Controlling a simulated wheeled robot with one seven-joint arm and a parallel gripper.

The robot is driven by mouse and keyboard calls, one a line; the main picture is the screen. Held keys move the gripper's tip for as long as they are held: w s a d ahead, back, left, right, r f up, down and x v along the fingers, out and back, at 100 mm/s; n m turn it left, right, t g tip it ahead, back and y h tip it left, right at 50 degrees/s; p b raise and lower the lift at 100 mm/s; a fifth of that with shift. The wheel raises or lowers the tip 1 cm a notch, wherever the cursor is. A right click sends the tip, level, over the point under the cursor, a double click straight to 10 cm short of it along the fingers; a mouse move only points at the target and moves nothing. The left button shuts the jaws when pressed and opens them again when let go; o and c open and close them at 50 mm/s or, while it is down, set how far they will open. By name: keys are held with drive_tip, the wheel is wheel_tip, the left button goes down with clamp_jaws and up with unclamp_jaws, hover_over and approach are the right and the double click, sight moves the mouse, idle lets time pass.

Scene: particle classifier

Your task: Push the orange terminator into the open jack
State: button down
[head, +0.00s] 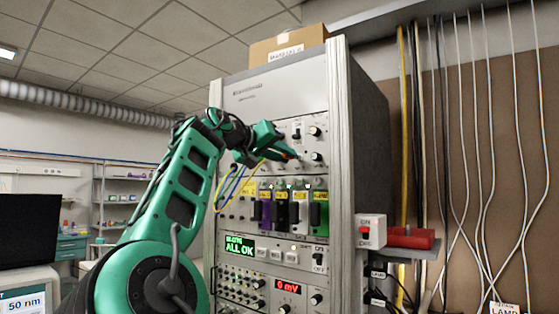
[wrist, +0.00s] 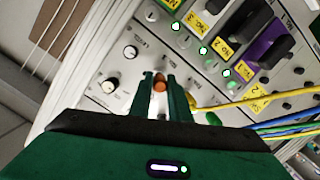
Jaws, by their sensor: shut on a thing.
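The orange terminator (wrist: 159,84) is a small round piece held between the two green fingers of my gripper (wrist: 160,77) in the wrist view. In the head view my gripper (head: 289,155) is in front of the upper instrument panel (head: 312,144) of the rack, at its lower part. The fingers are shut on the terminator. Whether the terminator touches the panel I cannot tell. I cannot make out the open jack; the fingers and the terminator cover part of the panel.
Below the panel is a row of modules with yellow labels, the purple module (head: 265,203) among them. Yellow and blue cables (wrist: 258,99) hang close beside my gripper. Knobs and a switch (wrist: 109,86) are on the other side. A red-and-white switch box (head: 371,231) is on the rack's right side.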

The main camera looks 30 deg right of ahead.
drive_tip(key=shift+x, duration=1.2)
drive_tip(key=c, duration=1.6)
unclamp_jaws()
drive_tip(key=shift+w+r, duration=0.1)
drive_tip(key=shift+r, duration=0.1)
drive_tip(key=shift+o, duration=0.2)
drive_tip(key=v, duration=1)
drive_tip(key=shift+a, duration=0.35)
